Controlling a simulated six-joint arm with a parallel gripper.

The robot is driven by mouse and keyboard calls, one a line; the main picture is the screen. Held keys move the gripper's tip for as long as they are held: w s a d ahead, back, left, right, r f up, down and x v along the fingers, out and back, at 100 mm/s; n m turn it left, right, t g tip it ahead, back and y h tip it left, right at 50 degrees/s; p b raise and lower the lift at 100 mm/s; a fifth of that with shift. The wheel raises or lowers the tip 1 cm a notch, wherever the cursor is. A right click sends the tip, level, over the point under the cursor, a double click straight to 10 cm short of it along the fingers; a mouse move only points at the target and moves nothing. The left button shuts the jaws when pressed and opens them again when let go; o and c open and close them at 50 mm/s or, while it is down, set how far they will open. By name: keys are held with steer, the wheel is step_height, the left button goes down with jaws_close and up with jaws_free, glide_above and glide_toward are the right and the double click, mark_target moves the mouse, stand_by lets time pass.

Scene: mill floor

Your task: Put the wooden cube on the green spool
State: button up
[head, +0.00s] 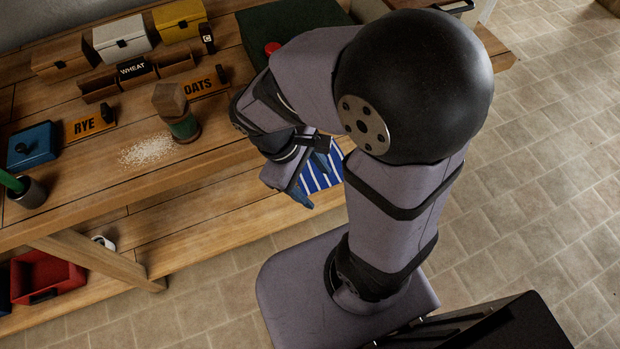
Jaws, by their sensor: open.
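The wooden cube (170,98) is brown and rests on top of the green spool (183,125). The spool stands upright on the wooden bench, with dark ends and a green middle. My gripper (312,180) is to the right of the cube and spool, apart from both, near the bench's front edge. Its blue-tipped jaws are open, and I see nothing between them. My arm hides part of the bench behind it.
Spilled grain (147,150) lies left of the spool. The RYE sign (90,123), OATS sign (199,85) and a blue box (30,146) are nearby. A green box (285,22) stands behind my arm. A striped blue cloth (320,173) lies by my gripper.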

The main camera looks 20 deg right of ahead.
steer(key=m+y, duration=0.1)
steer(key=m, duration=0.1)
steer(key=m+t+y, duration=0.1)
steer(key=m, duration=0.2)
steer(key=m+y, duration=0.2)
steer(key=shift+w+a+f+m, duration=0.2)
steer(key=shift+w+a+m, duration=0.1)
steer(key=shift+m, duration=0.1)
step_height(320, 180, up, 10)
steer(key=p, duration=1)
steer(key=shift+r, duration=0.15)
